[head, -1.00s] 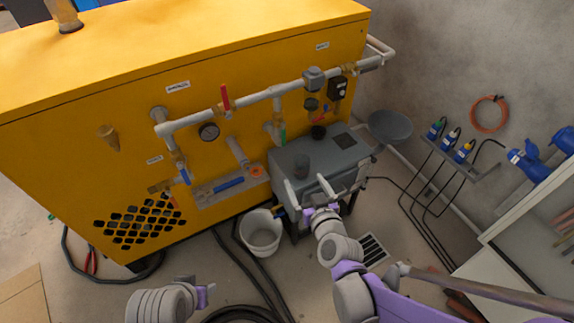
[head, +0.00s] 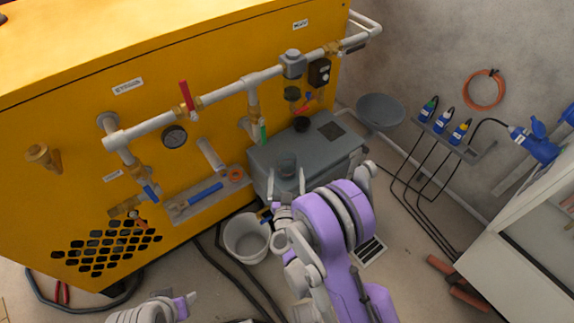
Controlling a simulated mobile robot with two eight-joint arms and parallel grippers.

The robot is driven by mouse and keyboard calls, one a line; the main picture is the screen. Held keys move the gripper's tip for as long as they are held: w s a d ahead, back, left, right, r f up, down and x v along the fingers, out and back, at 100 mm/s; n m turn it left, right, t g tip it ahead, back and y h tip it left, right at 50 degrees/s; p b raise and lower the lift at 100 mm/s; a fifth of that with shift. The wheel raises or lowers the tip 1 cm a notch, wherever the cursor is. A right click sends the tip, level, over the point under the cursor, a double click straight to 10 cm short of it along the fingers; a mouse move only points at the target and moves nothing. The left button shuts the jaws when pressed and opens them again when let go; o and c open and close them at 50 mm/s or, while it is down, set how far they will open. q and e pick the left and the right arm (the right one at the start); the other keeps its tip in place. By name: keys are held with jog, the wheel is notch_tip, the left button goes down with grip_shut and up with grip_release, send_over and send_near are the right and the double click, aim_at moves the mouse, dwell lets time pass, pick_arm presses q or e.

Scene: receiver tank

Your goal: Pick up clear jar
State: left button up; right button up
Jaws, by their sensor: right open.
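One finger is to the left and one to the right of the jar's lower front. I cannot tell whether the fingertips reach around the jar or are still in front of it. My left gripper (head: 185,306) shows only in part at the bottom left edge, and its fingers cannot be made out.
A dark round cap (head: 301,124) sits behind the jar on the box. The yellow machine (head: 70,130) with pipes and a red-handled valve (head: 186,95) stands behind and left. A white bucket (head: 247,240) is on the floor, left of my right arm. A grey bowl (head: 380,112) is at the right.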

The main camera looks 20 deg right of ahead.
aim_at(287, 153)
jog(key=x, duration=0.7)
jog(key=shift+d+f, duration=0.1)
jog(key=shift+f, duration=0.1)
pick_arm(q)
jog(key=shift+f, duration=0.4)
pick_arm(e)
jog(key=c, duration=1.3)
pick_arm(q)
notch_tip(287, 153, up, 25)
jog(key=w+t+p, duration=0.1)
jog(key=p, duration=2)
jog(key=shift+w, duration=0.25)
pick_arm(e)
jog(key=s+r, duration=0.2)
jog(key=r, duration=0.9)
jog(key=s+r, duration=0.2)
jog(key=r, duration=1)
jog(key=s+r, duration=0.2)
jog(key=r, duration=0.9)
jog(key=shift+s+d+r, duration=0.15)
jog(key=shift+s+d, duration=0.1)
jog(key=shift+d, duration=0.05)
